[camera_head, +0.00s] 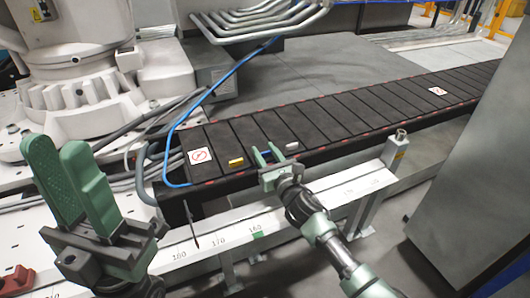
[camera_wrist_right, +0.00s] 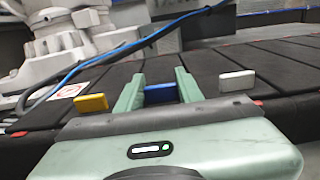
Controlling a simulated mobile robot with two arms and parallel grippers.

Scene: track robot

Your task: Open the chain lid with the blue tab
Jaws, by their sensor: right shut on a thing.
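The black cable chain (camera_head: 330,122) runs from the left middle to the upper right, its top made of flat lid segments. My right gripper (camera_head: 267,155) is at its near edge, shut on the blue tab (camera_wrist_right: 160,93). In the right wrist view the blue tab sits between its two green fingers, and the lid behind looks flat. A yellow tab (camera_head: 236,163) is left of the gripper and a white tab (camera_head: 292,146) is right of it. My left gripper (camera_head: 60,152) is raised at the left, away from the chain, open and empty.
A white rail (camera_head: 330,196) with printed numbers runs along the front of the chain. A blue cable (camera_head: 172,140) loops over the chain's left end. A white machine base (camera_head: 85,90) stands at the back left. A large grey panel (camera_head: 470,150) borders the right.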

